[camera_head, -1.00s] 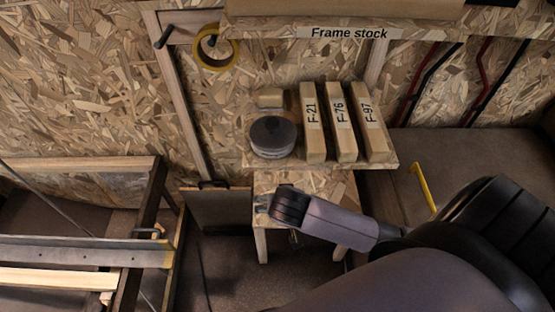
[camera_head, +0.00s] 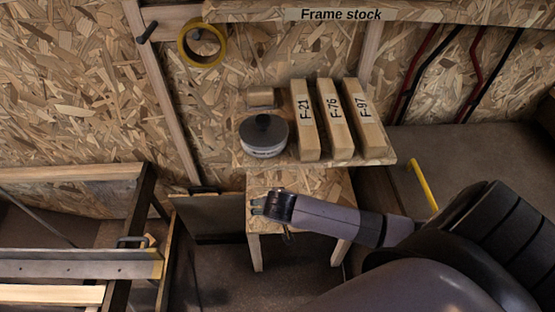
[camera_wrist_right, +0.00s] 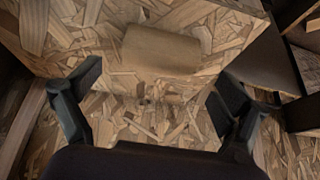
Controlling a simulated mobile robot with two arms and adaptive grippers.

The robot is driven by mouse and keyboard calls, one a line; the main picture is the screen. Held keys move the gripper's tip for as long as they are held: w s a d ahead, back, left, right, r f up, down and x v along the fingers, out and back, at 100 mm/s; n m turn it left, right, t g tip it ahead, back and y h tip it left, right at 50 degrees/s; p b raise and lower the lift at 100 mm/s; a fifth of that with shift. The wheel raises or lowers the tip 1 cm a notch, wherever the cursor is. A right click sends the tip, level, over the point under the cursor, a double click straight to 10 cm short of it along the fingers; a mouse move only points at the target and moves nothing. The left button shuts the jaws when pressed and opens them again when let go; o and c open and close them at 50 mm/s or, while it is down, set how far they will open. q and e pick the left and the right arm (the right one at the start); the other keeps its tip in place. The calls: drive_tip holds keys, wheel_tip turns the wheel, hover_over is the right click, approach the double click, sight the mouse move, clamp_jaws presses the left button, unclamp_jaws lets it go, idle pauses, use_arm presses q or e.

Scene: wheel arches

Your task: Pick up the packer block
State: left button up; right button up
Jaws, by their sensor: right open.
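In the right wrist view, a plain brown wooden block (camera_wrist_right: 162,50) lies on a chipboard surface beyond my fingers. It looks like the packer block, and it is not between the fingertips. My right gripper (camera_wrist_right: 160,100) is open and empty, with one finger on each side of the picture. In the head view the right gripper (camera_head: 257,207) is over the low chipboard stand (camera_head: 315,183), below the shelf. A small plain block (camera_head: 260,97) also sits at the back left of the shelf. I cannot tell if both views show the same block. My left gripper is not in view.
The shelf (camera_head: 372,157) holds a round grey tin (camera_head: 264,137) and labelled blocks F-21 (camera_head: 305,125), F-76 (camera_head: 333,120) and F-97 (camera_head: 362,115). A yellow tape roll (camera_head: 203,62) hangs on the wall. A metal-railed frame (camera_head: 80,269) stands at left.

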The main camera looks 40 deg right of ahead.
drive_tip(key=b+x, duration=0.1)
drive_tip(key=x, duration=0.3)
drive_tip(key=shift+s, duration=0.1)
drive_tip(key=shift+c, duration=0.4)
drive_tip(key=c, duration=1.1)
drive_tip(key=shift+r, duration=0.15)
drive_tip(key=shift+c, duration=0.2)
